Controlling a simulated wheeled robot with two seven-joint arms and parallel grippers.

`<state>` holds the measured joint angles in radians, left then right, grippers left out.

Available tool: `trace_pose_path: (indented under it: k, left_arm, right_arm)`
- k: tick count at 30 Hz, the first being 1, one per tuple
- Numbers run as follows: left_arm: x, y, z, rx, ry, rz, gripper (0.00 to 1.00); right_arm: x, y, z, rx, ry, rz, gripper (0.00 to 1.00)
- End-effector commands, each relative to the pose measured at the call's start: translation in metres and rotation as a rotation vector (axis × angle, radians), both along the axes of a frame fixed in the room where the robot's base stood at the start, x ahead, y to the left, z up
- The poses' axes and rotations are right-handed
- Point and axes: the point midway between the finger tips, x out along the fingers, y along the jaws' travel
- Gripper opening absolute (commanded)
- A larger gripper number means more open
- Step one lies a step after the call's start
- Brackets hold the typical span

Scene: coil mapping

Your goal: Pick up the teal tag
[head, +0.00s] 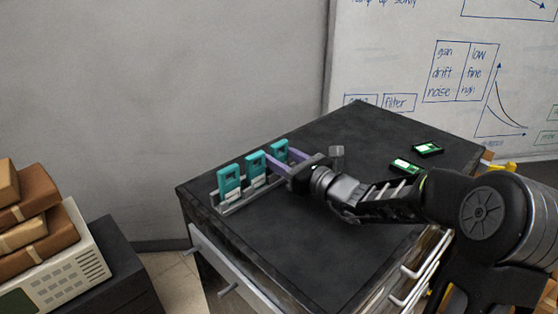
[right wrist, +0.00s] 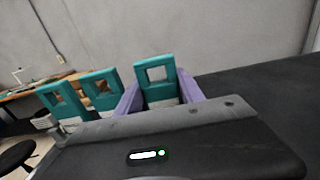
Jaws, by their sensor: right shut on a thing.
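Three teal tags with square holes stand upright in a row in a grey rack (head: 240,202) on the black cabinet top. The tag at the right end of the row (head: 279,150) is between the purple fingers of my right gripper (head: 277,160). In the right wrist view the fingers close on both sides of this tag (right wrist: 155,72). The middle tag (head: 255,165) and the left tag (head: 229,181) stand apart from the fingers; they also show in the right wrist view. The held tag's lower part is hidden there by the gripper body. My left gripper is not in view.
Two small green boards, one nearer (head: 404,166) and one farther (head: 427,149), lie on the cabinet top (head: 340,250) right of my arm. A small grey block (head: 336,152) is behind my wrist. Brown boxes (head: 38,215) stand at the left. The front of the top is clear.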

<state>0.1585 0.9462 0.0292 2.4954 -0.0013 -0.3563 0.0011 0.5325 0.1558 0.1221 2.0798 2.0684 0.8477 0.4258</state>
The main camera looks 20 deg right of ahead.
Motion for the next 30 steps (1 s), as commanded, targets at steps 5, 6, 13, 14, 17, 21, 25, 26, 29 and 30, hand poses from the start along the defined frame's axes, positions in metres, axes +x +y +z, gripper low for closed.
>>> trace_pose_path:
  k: [5, 6, 13, 14, 17, 21, 25, 26, 29, 30]
  left_arm:
    - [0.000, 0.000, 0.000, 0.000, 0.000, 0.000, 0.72]
    - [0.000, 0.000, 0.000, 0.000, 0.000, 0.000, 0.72]
    - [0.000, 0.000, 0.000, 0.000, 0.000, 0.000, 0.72]
    - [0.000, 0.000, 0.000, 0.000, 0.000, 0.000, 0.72]
    - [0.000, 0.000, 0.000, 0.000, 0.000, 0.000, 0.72]
    - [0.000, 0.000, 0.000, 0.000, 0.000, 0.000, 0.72]
    - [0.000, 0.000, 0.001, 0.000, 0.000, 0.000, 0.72]
    - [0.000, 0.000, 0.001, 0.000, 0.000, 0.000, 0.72]
    - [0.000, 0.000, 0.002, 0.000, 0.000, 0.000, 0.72]
    - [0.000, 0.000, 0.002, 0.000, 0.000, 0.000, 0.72]
  right_arm:
    - [0.000, 0.000, 0.000, 0.000, 0.000, 0.000, 0.07]
    - [0.000, 0.000, 0.000, 0.000, 0.000, 0.000, 0.07]
    - [0.000, 0.000, 0.012, -0.001, -0.003, 0.001, 0.07]
    - [0.000, 0.000, 0.015, -0.002, -0.005, 0.001, 0.07]
    - [0.000, 0.000, 0.031, -0.003, -0.005, 0.000, 0.07]
    - [0.000, 0.000, 0.060, -0.003, -0.006, 0.001, 0.07]
    - [0.000, 0.000, 0.083, -0.003, -0.004, 0.000, 0.07]
    - [0.000, 0.000, 0.088, -0.002, -0.004, 0.001, 0.07]
    - [0.000, 0.000, 0.097, 0.000, -0.002, 0.000, 0.07]
    - [0.000, 0.000, 0.099, -0.001, -0.001, 0.000, 0.07]
